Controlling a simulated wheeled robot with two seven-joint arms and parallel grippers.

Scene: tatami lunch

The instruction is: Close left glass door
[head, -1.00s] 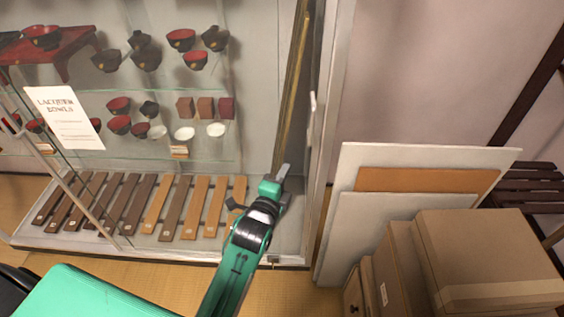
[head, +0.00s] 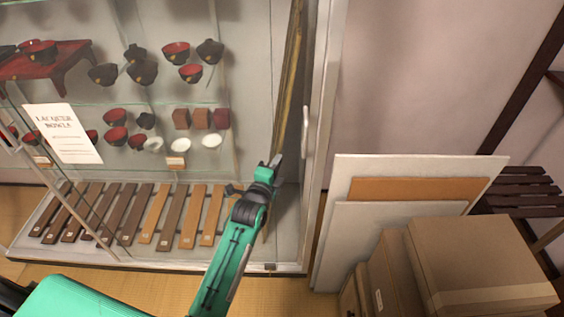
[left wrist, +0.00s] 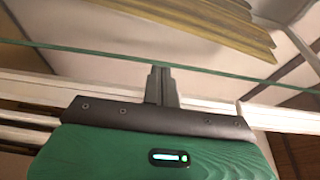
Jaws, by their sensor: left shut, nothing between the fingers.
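A glass-fronted display case (head: 190,264) fills the left and middle of the head view. A paper sign (head: 62,134) reading "Lacquer Bowls" hangs at its glass front, and a slanted metal bar (head: 62,190) runs below it. Which pane is the left glass door is hard to tell. A pale upright handle (head: 305,130) sits on the case's right frame (head: 321,130). My left gripper (head: 275,160) is shut and empty at the case's right part, left of that handle. In the left wrist view its closed fingers (left wrist: 161,72) meet a green glass edge (left wrist: 80,50) in the picture; contact is unclear.
Inside are bowls (head: 142,72), a red stand (head: 55,68), several wooden slats (head: 172,218) and a tall yellow-brown piece (head: 289,80). Panels (head: 415,163) and cardboard boxes (head: 480,260) stand at the right. Tatami floor (head: 190,290) shows in front.

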